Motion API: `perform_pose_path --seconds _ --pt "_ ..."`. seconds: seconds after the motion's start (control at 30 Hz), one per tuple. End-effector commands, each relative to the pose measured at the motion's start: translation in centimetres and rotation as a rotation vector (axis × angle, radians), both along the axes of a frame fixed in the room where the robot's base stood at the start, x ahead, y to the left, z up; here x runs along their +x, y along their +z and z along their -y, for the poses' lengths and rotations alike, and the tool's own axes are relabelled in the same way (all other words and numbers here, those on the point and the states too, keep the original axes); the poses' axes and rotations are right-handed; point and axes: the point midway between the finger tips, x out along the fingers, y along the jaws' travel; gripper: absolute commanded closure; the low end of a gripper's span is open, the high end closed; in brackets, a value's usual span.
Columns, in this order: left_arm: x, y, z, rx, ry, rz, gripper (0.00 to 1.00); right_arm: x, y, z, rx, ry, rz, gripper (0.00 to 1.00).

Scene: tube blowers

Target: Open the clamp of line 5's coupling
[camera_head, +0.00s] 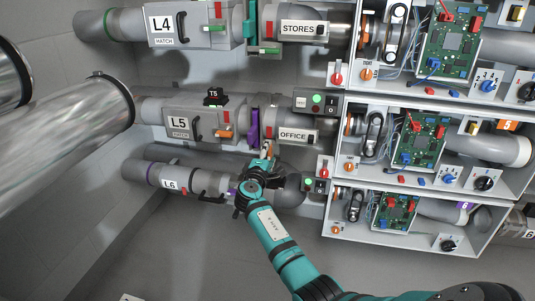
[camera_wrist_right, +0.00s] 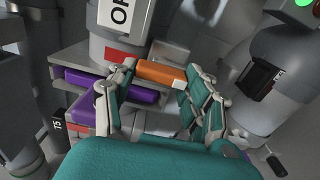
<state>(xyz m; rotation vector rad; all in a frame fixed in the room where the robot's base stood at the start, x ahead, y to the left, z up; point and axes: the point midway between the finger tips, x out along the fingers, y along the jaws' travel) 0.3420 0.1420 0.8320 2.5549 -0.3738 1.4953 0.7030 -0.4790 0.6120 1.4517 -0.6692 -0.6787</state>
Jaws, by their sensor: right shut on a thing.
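Line 5 (camera_head: 178,123) runs from the grey L5 hatch box to the OFFICE pipe (camera_head: 293,135). Its coupling shows as a purple upright piece (camera_head: 254,128) between them. In the right wrist view, purple parts (camera_wrist_right: 110,86) lie left of an orange clamp lever (camera_wrist_right: 160,73). My right gripper (camera_head: 265,163) is just below the coupling. In the wrist view its fingers (camera_wrist_right: 161,80) are shut on the orange lever, one at each end. The gripper hides part of the clamp in the head view. My left gripper is not in view.
The L4 line (camera_head: 177,23) runs above and the L6 line (camera_head: 170,184) below, close to my right gripper. Grey trays with green circuit boards (camera_head: 421,143) stand to the right. A large shiny pipe (camera_head: 70,125) crosses the left side. The lower left floor is clear.

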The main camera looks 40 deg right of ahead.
Motion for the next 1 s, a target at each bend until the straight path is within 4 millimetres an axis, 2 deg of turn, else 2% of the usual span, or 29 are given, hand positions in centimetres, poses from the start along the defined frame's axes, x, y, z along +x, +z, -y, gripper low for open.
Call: perform_pose_path --seconds 0.13,0.17,0.33,0.67,0.87,1.0 --pt "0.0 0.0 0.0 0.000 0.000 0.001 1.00 0.1 0.2 -0.1 -0.008 0.004 -0.001 1.00" --pt "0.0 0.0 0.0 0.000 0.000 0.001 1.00 0.1 0.2 -0.1 -0.008 0.004 -0.001 0.48" --pt "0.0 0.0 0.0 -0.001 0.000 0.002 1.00 0.1 0.2 0.0 -0.006 0.002 0.000 0.26" --pt "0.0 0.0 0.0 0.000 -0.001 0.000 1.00 -0.1 0.0 -0.2 -0.003 0.002 0.000 0.25" --pt "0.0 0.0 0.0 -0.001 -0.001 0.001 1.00 -1.8 -0.1 -2.3 -0.001 0.004 0.001 0.25" --pt "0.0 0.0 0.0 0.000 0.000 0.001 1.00 -3.9 -0.1 -4.7 -0.001 0.004 0.000 0.25"
